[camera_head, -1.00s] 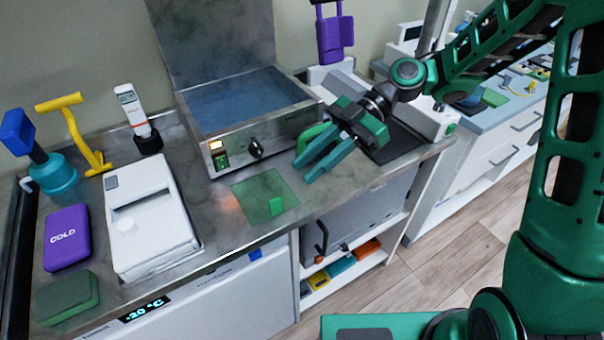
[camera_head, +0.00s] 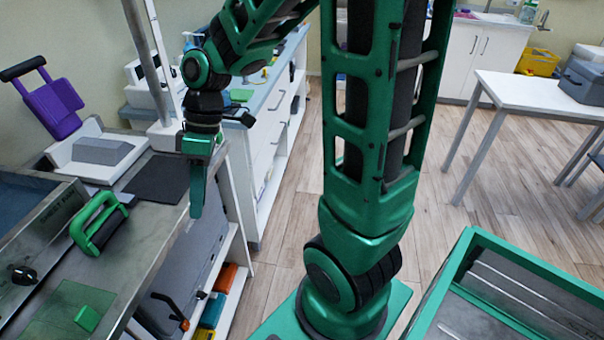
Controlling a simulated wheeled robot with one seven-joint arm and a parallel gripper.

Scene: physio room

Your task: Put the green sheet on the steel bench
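The green sheet (camera_head: 62,304) is translucent, with a small upright green block (camera_head: 88,318) on it. It lies flat on the steel bench (camera_head: 140,235), at the lower left of the picture and partly cut off by the lower edge. My gripper (camera_head: 197,212) points downward beyond the sheet and to its right, over the right edge of the bench. It is apart from the sheet. Its fingers are seen edge-on, so the gap between them is hidden. No held thing shows.
A white table (camera_head: 530,95) stands at right; wooden floor (camera_head: 450,205) lies between.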

